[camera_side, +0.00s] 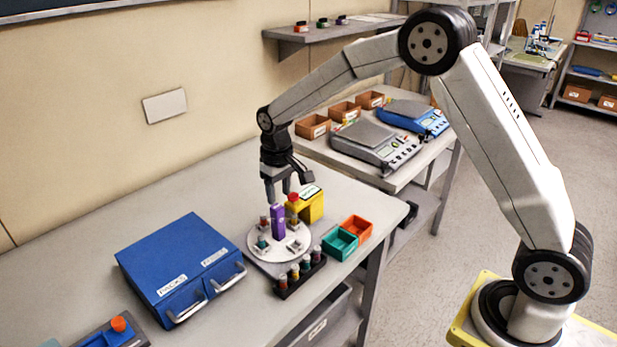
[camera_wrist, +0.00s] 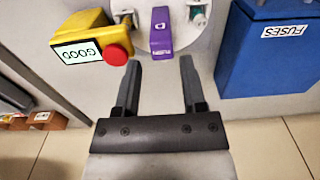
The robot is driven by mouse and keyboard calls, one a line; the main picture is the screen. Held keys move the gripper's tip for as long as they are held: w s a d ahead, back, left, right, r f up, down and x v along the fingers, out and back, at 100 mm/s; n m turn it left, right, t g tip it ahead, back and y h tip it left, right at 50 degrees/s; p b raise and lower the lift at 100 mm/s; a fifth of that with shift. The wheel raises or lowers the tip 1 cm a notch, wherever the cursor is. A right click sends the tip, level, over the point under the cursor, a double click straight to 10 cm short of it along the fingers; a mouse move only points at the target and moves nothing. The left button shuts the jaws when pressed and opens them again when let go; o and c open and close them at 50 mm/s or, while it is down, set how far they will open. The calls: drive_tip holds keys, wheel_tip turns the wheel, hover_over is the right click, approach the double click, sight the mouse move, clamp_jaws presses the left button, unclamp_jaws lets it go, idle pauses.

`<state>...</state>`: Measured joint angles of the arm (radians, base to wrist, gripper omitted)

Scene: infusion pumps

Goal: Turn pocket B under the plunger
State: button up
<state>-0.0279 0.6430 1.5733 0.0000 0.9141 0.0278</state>
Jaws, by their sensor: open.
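A pale round turntable (camera_side: 277,254) with several pockets stands on the bench; part of it shows in the wrist view (camera_wrist: 184,45). A purple upright block (camera_side: 278,222) rises from it; its marked top is in the wrist view (camera_wrist: 161,32). A yellow tester (camera_side: 312,206) with a red plunger knob (camera_side: 293,197) stands at the turntable's far right; in the wrist view the tester (camera_wrist: 80,38) reads GOOD. My gripper (camera_side: 278,194) is open and empty just above the purple block. Its fingertips (camera_wrist: 160,64) point toward it. I cannot tell which pocket is B.
A rack (camera_side: 300,277) of small capped pieces stands before the turntable. Teal (camera_side: 340,243) and orange (camera_side: 357,228) bins are to its right. A blue drawer box (camera_side: 180,262) labelled FUSES is to its left.

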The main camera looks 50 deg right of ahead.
sight(276, 207)
drive_tip(key=shift+w+f, duration=0.1)
drive_tip(key=shift+w, duration=0.35)
drive_tip(key=shift+f, duration=0.1)
drive_tip(key=shift+f, duration=3.8)
clamp_jaws()
drive_tip(key=shift+a, duration=0.1)
